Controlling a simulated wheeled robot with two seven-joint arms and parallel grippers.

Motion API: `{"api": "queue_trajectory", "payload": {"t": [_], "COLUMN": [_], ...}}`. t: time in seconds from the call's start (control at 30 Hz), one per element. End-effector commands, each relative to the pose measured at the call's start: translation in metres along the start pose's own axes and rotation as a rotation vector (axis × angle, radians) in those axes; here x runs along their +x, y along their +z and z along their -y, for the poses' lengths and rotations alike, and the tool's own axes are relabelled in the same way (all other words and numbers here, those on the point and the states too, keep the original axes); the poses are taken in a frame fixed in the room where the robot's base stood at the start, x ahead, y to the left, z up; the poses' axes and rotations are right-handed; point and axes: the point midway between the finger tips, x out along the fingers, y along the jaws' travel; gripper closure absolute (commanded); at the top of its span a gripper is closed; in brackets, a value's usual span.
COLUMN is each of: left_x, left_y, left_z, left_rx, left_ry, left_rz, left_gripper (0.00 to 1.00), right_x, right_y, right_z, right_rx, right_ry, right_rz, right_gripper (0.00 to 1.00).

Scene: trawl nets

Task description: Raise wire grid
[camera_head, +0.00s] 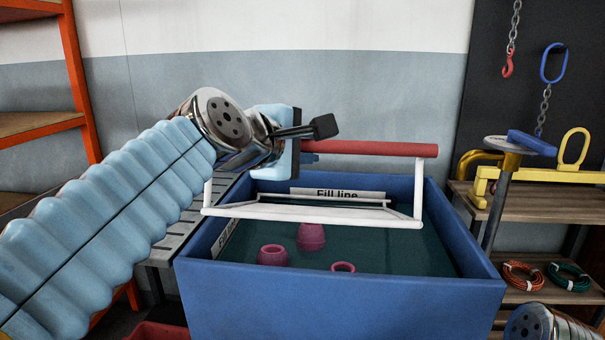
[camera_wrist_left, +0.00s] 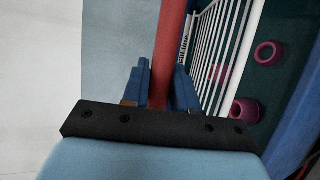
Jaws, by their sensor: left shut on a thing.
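The white wire grid (camera_head: 310,213) hangs level by its end bars at the top of a blue tub (camera_head: 340,305). A red handle bar (camera_head: 370,149) joins the tops of the grid's uprights. My left gripper (camera_head: 308,150) is shut on the red handle near its left end. In the left wrist view, the gripper (camera_wrist_left: 160,88) has its blue fingers on both sides of the red handle (camera_wrist_left: 170,45), and the grid's white wires (camera_wrist_left: 220,40) run beside it. My right gripper is not in view.
Pink pots (camera_head: 311,236) sit in the dark green tub, below the grid. A "Fill line" label (camera_head: 337,194) is on the tub's back wall. An orange rack (camera_head: 80,80) stands at left, and a shelf (camera_head: 540,205) with yellow lifting gear and rope coils at right.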

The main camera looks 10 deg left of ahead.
Motion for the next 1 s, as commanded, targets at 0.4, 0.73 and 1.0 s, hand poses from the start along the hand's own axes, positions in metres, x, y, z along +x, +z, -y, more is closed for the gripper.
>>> {"api": "queue_trajectory", "payload": {"t": [0.4, 0.73, 1.0], "left_x": [0.025, 0.034, 0.035], "left_y": [-0.014, -0.016, -0.016], "left_z": [-0.067, -0.087, -0.088], "left_rx": [-0.001, 0.000, 0.000], "left_ry": [0.002, 0.002, 0.001], "left_rz": [-0.007, -0.003, -0.002], "left_gripper": [1.00, 1.00, 1.00], "right_x": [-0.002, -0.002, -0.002], "right_y": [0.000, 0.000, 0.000], "right_z": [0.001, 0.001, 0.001], "right_rx": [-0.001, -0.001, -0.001], "right_ry": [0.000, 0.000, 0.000], "right_rz": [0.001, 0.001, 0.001], "right_gripper": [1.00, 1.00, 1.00]}}
